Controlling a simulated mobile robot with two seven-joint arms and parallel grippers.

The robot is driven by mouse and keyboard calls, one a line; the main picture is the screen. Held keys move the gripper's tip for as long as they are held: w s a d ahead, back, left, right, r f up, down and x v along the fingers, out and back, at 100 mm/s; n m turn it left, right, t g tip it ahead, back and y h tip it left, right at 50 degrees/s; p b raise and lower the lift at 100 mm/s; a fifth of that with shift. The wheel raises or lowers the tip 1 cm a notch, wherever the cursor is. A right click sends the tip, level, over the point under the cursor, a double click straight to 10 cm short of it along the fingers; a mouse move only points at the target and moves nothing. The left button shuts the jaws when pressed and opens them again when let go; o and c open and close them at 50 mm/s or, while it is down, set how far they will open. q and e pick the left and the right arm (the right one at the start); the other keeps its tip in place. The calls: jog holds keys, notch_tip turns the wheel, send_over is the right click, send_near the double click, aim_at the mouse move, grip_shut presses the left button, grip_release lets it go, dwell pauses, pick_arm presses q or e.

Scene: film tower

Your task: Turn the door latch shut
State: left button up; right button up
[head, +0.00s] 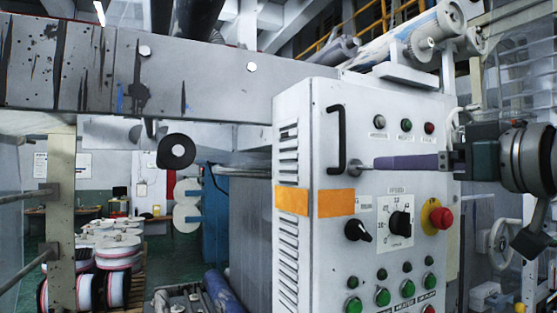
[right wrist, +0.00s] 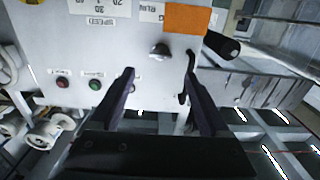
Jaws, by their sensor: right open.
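In the right wrist view the latch (right wrist: 159,50) shows beyond and between the fingertips. Its exact turn is too small to tell. My right gripper (head: 374,163) comes in from the right, its purple fingers level with the latch and their tips close to it. In the right wrist view my right gripper (right wrist: 160,72) is open, with nothing between the fingers. My left gripper is not in view.
The cabinet front carries an orange label (head: 337,203), a black selector (head: 357,231), a speed dial (head: 400,224), a red emergency button (head: 441,218) and several push buttons below. The black handle (right wrist: 187,80) stands out close to one finger. A grey beam (head: 200,78) runs left of the cabinet.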

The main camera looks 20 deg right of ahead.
aim_at(357, 163)
jog(key=w+p, duration=0.1)
jog(key=w, duration=0.1)
jog(key=w+p, duration=0.3)
jog(key=w, duration=0.1)
jog(key=shift+w+a+r, duration=0.15)
jog(key=shift+w+a, duration=0.1)
jog(key=shift+w+a+f+p, duration=0.1)
jog(key=shift+w+f+p, duration=0.1)
jog(key=shift+w+p, duration=0.2)
grip_shut()
